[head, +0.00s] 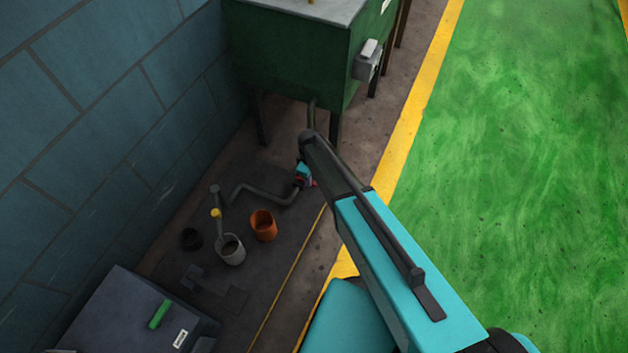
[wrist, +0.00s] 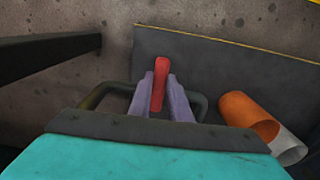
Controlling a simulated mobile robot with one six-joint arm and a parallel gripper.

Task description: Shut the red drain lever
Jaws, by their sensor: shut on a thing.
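The red drain lever (wrist: 160,84) shows in the wrist view, between the two purple-grey fingers of my gripper (wrist: 160,98). The fingers are shut on it, and its red end stands out past them. In the head view my gripper (head: 304,177) is low by the bent grey drain pipe (head: 265,192), below the green tank. Only a small bit of red shows there beside the gripper; my arm hides part of the pipe and valve.
A grey box (head: 125,310) is at lower left. Green floor (head: 510,150) lies open to the right.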

